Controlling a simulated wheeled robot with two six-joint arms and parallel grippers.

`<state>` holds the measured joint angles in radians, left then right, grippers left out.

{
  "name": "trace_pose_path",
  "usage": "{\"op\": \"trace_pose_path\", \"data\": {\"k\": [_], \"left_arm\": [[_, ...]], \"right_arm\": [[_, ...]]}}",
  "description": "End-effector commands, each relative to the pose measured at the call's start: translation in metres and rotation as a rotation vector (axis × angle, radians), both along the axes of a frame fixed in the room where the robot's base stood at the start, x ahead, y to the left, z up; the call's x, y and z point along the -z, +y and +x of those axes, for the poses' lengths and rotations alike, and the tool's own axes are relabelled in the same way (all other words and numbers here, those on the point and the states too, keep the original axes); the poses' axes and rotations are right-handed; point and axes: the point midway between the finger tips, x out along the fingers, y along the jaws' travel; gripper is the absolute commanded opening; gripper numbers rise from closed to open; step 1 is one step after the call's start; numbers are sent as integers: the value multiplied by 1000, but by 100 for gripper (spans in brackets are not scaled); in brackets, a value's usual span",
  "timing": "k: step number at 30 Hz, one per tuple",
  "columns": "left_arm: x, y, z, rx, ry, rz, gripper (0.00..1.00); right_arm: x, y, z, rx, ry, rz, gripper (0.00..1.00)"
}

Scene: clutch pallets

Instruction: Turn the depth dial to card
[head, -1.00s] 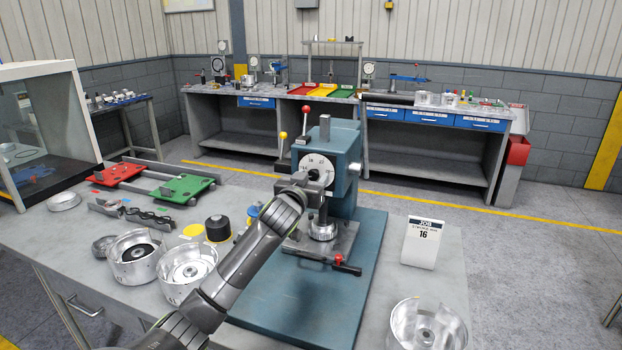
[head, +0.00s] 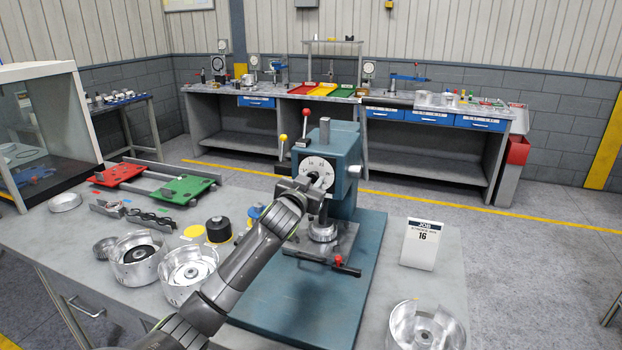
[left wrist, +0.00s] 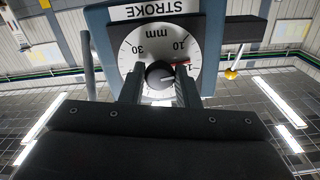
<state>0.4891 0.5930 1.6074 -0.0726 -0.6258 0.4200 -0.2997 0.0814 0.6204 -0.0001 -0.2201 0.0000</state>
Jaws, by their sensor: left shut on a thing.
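The depth dial (head: 321,163) is a white disc with dark numbers on the front of the blue-green press head. In the left wrist view the dial (left wrist: 133,55) shows 30, 10 and mm under a STROKE label, with a red mark at its right. Its black centre knob (left wrist: 159,74) has a pale line pointing roughly right. My left gripper (head: 312,184) is shut on the knob, one finger on each side in the left wrist view (left wrist: 160,86). The fingers hide the lower dial. The white job card (head: 421,243) stands on the bench at right and reads 16.
The press stands on a blue base plate (head: 335,300), with a red-tipped clamp handle (head: 347,270) in front. Metal drums (head: 187,269) stand left of my arm, and another drum (head: 425,325) is at front right. Red-knobbed (head: 306,113) and yellow-knobbed levers rise beside the head.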

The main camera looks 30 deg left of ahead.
Motion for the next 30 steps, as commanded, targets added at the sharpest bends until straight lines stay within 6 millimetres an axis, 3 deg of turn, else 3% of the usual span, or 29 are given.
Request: {"op": "trace_pose_path", "data": {"k": [18, 30], "left_arm": [[-2, 1, 0, 0, 130, 526, 6], [-1, 1, 0, 0, 171, 707, 6]], "right_arm": [[-42, 0, 0, 0, 0, 0, 36], [-54, 1, 0, 0, 1, 1, 36]]}}
